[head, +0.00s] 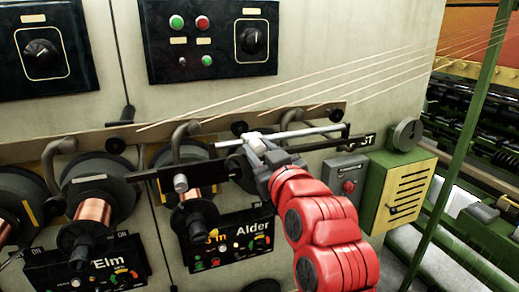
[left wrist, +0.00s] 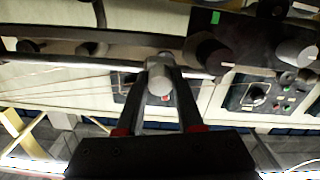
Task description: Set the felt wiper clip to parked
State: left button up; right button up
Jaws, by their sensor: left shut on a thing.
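The felt wiper clip looks to be the small pale grey piece (head: 252,137) on a thin silver rod (head: 310,132) in front of the machine panel. My left gripper (head: 262,148) reaches it from below right, and its fingertips are at this piece. In the left wrist view, the two dark fingers (left wrist: 160,85) are shut on its pale rounded end (left wrist: 159,68). The fingers hide part of the clip. I cannot read any mark for its setting. My right gripper is in neither view.
Copper wire spools (head: 95,210) stick out at the left, above the Elm and Alder plates. A black bar with a grey knob (head: 181,183) lies left of my gripper. Thin wires run above it. A yellow-green box (head: 398,190) and a green post (head: 462,140) stand at right.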

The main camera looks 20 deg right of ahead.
pick_arm(q)
grip_shut()
dwell(1.0)
